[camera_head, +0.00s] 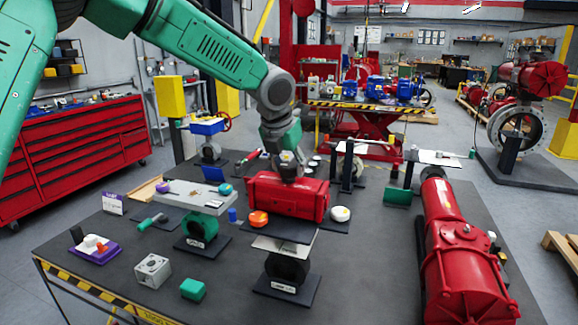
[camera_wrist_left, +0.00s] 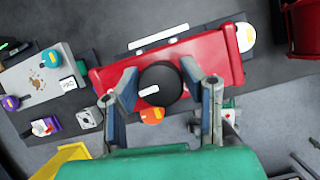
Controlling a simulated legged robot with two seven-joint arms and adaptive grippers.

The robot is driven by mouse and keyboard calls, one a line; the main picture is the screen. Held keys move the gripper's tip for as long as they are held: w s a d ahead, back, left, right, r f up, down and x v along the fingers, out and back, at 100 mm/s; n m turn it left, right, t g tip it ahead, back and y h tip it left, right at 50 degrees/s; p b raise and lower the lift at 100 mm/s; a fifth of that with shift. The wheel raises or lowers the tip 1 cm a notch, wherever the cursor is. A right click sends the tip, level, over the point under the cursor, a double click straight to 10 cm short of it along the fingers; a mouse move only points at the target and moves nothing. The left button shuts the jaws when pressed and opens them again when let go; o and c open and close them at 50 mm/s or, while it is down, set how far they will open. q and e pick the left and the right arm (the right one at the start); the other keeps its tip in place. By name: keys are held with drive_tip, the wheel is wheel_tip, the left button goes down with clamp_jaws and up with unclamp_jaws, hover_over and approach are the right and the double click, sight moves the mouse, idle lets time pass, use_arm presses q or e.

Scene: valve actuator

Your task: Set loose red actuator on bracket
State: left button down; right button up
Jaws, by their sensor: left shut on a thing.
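The red actuator (camera_head: 287,200) is a long red box lying level over the bracket (camera_head: 285,246), a pale plate on a dark valve stand in the middle of the table. Whether the actuator touches the bracket or hovers just over it, I cannot tell. My left gripper (camera_head: 290,168) points down on the actuator from above. In the left wrist view, the fingers of my left gripper (camera_wrist_left: 160,76) stand either side of the round black cap (camera_wrist_left: 158,92) on top of the red actuator (camera_wrist_left: 215,58). My right gripper is not in view.
An orange-topped piece (camera_head: 258,219) and a white round piece (camera_head: 340,214) flank the actuator. A grey plate on a green valve (camera_head: 205,196) stands to the left. A large red actuator (camera_head: 462,262) lies to the right. A green block (camera_head: 193,289) sits near the front edge.

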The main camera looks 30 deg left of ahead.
use_arm(q)
drive_tip(key=shift+d+f, duration=0.1)
drive_tip(key=shift+f, duration=0.05)
idle(0.5)
drive_tip(key=shift+r, duration=0.55)
drive_tip(key=shift+w, duration=0.1)
drive_tip(key=shift+a, duration=0.25)
idle(0.4)
